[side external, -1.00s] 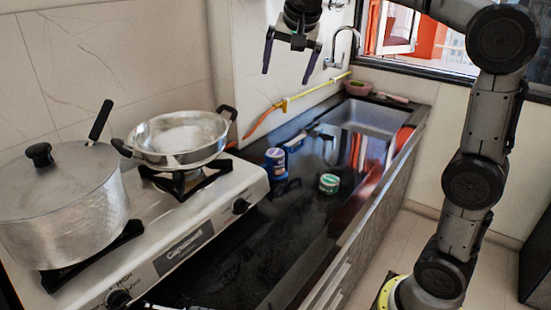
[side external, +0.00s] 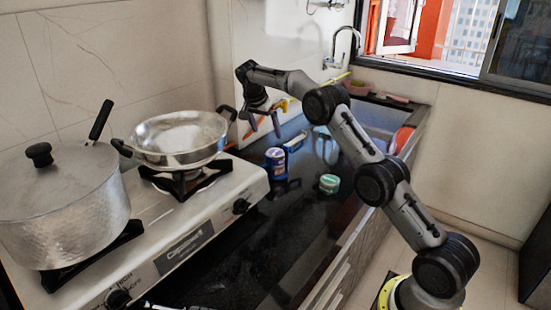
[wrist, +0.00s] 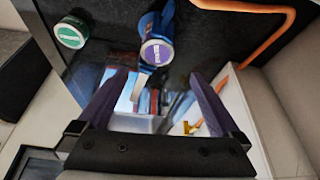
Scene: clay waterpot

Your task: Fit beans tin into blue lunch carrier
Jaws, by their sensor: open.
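A short round tin with a green top (side external: 329,184) stands on the dark counter; it also shows at upper left in the wrist view (wrist: 70,33). A blue cylindrical item (side external: 276,165) stands left of it, near the stove; its purple-and-white round top shows in the wrist view (wrist: 157,51). I cannot read either label or tell whether the blue item is the lunch carrier, the beans tin, or both together. My gripper (side external: 265,131) is open and empty, pointing down, and appears above and behind the blue item. Both fingers show in the wrist view (wrist: 162,92).
A blue-handled utensil (side external: 295,143) lies behind the blue item. The stove (side external: 190,235) bears a steel pan (side external: 180,140) and a lidded pot (side external: 65,205). An orange hose (side external: 258,127) runs along the wall.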

